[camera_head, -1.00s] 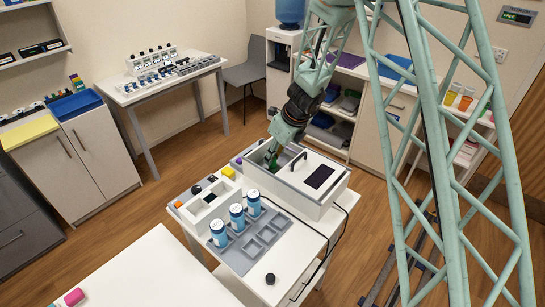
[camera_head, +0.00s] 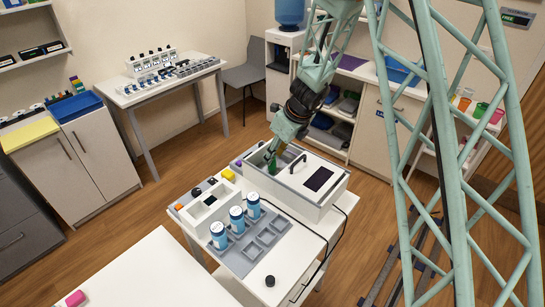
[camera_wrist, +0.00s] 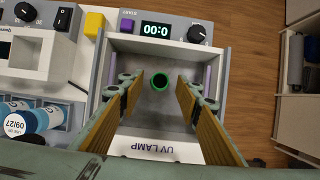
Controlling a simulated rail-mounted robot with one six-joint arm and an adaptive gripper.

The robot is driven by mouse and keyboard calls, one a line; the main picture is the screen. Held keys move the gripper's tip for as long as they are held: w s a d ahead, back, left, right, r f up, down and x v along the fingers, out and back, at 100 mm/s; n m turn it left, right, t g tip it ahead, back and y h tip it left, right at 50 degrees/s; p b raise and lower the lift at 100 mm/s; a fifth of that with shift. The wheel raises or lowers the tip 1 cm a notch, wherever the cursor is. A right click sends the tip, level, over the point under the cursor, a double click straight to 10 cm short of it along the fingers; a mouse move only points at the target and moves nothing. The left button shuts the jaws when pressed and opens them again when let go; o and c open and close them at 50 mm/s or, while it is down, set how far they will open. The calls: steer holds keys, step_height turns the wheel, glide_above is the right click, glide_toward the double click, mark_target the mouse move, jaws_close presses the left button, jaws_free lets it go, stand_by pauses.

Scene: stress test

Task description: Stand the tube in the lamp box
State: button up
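The green tube (camera_wrist: 160,81) stands upright in the open part of the lamp box (camera_wrist: 160,148), its round mouth facing the wrist camera. The box front reads "UV LAMP". In the head view the tube (camera_head: 272,165) shows inside the white lamp box (camera_head: 312,208), beside its lid. My gripper (camera_wrist: 160,100) is open, with a tan-padded finger on each side of the tube and a clear gap to both. In the head view my gripper (camera_head: 270,154) is over the box opening, just above the tube. The tube's foot is hidden.
The lid handle (camera_head: 298,163) rises close to my gripper's right. The box's timer (camera_wrist: 155,30) reads 0:00.

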steer(key=p+v, duration=0.2)
steer(key=v, duration=0.7)
steer(key=shift+d+r, duration=0.1)
stand_by(0.3)
steer(key=shift+s+r, duration=0.1)
steer(key=shift+r, duration=0.05)
stand_by(0.4)
steer(key=s+d+r+n, duration=0.4)
steer(key=s+r+n, duration=0.3)
steer(key=s+r, duration=0.45)
steer(key=s+d+r+n, duration=0.4)
steer(key=s+r+n, duration=0.3)
steer(key=s+r, duration=0.5)
steer(key=s+d+r+n+h, duration=0.1)
steer(key=s+d+n, duration=0.3)
steer(key=s, duration=0.5)
steer(key=s+d+r+n+h, duration=0.1)
steer(key=s+d+r+n, duration=0.2)
steer(key=s, duration=0.6)
steer(key=s+d+r+n+t+h, duration=0.1)
steer(key=s+d+n, duration=0.3)
steer(key=s, duration=0.6)
steer(key=shift+d+r+n, duration=0.4)
steer(key=shift+r, duration=0.3)
